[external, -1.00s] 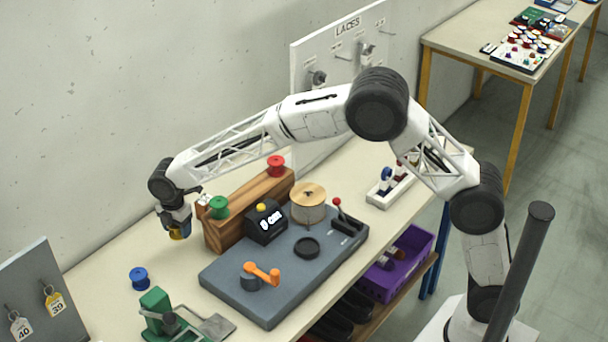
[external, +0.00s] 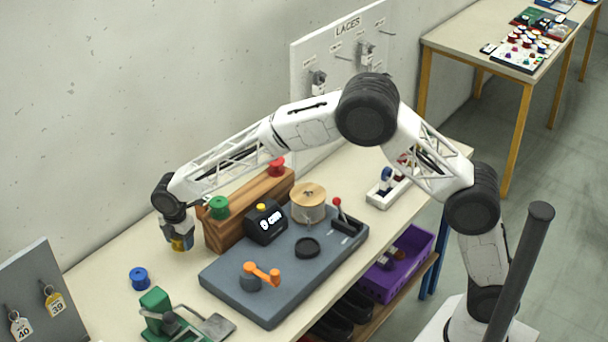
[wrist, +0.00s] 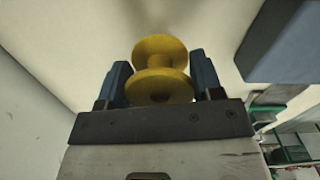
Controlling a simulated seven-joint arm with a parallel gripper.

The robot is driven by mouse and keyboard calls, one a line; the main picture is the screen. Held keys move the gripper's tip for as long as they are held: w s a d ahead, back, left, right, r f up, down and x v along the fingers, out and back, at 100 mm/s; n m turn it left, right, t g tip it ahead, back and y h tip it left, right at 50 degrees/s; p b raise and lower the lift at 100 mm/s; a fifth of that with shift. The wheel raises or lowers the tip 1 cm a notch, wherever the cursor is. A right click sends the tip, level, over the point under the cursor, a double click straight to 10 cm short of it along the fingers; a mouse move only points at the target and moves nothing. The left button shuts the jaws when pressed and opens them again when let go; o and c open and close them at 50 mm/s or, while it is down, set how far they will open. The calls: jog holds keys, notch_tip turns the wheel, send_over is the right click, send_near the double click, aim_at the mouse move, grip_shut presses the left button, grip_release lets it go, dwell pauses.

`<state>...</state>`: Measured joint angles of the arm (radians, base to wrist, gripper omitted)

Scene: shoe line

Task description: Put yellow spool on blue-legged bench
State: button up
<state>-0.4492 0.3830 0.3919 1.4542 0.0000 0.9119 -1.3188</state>
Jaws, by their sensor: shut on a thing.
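My gripper (external: 179,240) is shut on the yellow spool (external: 178,245), at the left of the external view. In the wrist view the yellow spool (wrist: 160,82) sits upright between the two blue fingers of my gripper (wrist: 160,78), both its flanges in sight. The blue-legged bench (external: 105,268) is the near one, with a pale top; one blue leg (external: 436,268) shows at its right. My gripper hangs over its back left part, left of a wooden rack. Any gap between spool and bench top is hard to judge.
The wooden rack (external: 236,232) holds a green spool (external: 218,208) and a red spool (external: 277,167). A blue spool (external: 139,278) stands on the bench to the front left. A grey machine base (external: 225,283) fills the middle. A yellow-legged table (external: 460,45) stands behind right.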

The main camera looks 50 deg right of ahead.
aim_at(184, 258)
jog(key=shift+f, duration=0.1)
jog(key=shift+f, duration=2.4)
jog(key=o, duration=0.9)
jog(key=shift+f, duration=0.15)
notch_tip(184, 258, up, 12)
jog(key=shift+r, duration=0.2)
jog(key=shift+d, duration=0.1)
